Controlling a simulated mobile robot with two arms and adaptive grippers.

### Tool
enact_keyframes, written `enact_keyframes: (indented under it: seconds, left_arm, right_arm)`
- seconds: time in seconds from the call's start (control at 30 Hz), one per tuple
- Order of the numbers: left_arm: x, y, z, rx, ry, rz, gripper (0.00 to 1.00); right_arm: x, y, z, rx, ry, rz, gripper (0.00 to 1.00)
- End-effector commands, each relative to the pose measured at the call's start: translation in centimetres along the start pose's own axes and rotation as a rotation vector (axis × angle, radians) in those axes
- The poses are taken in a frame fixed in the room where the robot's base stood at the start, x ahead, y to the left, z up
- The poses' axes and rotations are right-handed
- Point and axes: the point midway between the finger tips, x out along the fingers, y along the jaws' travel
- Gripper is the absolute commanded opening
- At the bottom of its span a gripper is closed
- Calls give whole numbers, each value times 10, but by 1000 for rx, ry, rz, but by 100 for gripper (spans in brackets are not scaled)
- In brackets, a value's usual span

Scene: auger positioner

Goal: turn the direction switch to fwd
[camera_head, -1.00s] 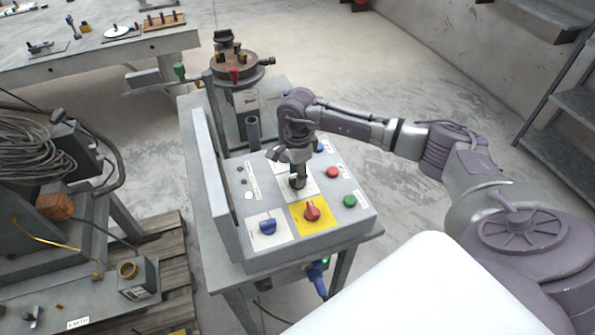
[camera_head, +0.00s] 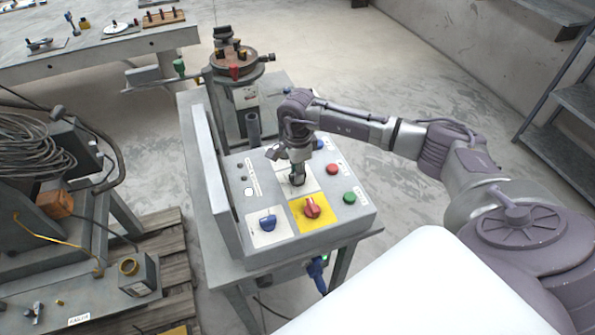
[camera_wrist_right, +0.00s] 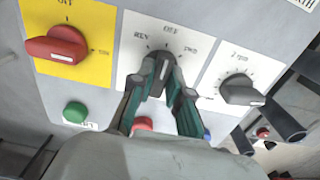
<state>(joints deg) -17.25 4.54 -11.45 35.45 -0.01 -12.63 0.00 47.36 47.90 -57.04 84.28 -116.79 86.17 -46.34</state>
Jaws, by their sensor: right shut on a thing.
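The direction switch (camera_wrist_right: 162,62) is a dark rotary knob on a white plate marked REV, OFF and FWD, with REV left and FWD right in the right wrist view. My right gripper (camera_wrist_right: 160,82) is shut on this knob, with a green-lined finger on each side. The fingers partly hide the knob, and I cannot tell exactly which mark it points to. In the head view my right gripper (camera_head: 298,180) reaches down onto the control panel (camera_head: 350,220). My left gripper is not in view.
A red knob on a yellow plate (camera_head: 311,207), a blue knob (camera_head: 268,222), a green button (camera_head: 349,198) and a red button (camera_head: 332,169) are close by. A dark speed knob (camera_wrist_right: 240,90) is beside the switch. An upright plate (camera_head: 220,190) edges the panel's left.

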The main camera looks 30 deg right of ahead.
Motion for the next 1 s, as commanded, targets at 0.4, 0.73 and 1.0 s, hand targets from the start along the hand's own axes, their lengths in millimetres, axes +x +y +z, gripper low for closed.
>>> enact_keyframes:
  seconds: [0.4, 0.73, 1.0]
  left_arm:
    - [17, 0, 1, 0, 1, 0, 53]
    - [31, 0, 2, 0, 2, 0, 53]
    - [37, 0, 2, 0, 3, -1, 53]
  right_arm:
    - [2, 0, 0, 240, 1, -1, 0]
    - [2, 0, 0, 519, 1, 0, 0]
    - [1, 0, 0, 687, 0, 0, 0]
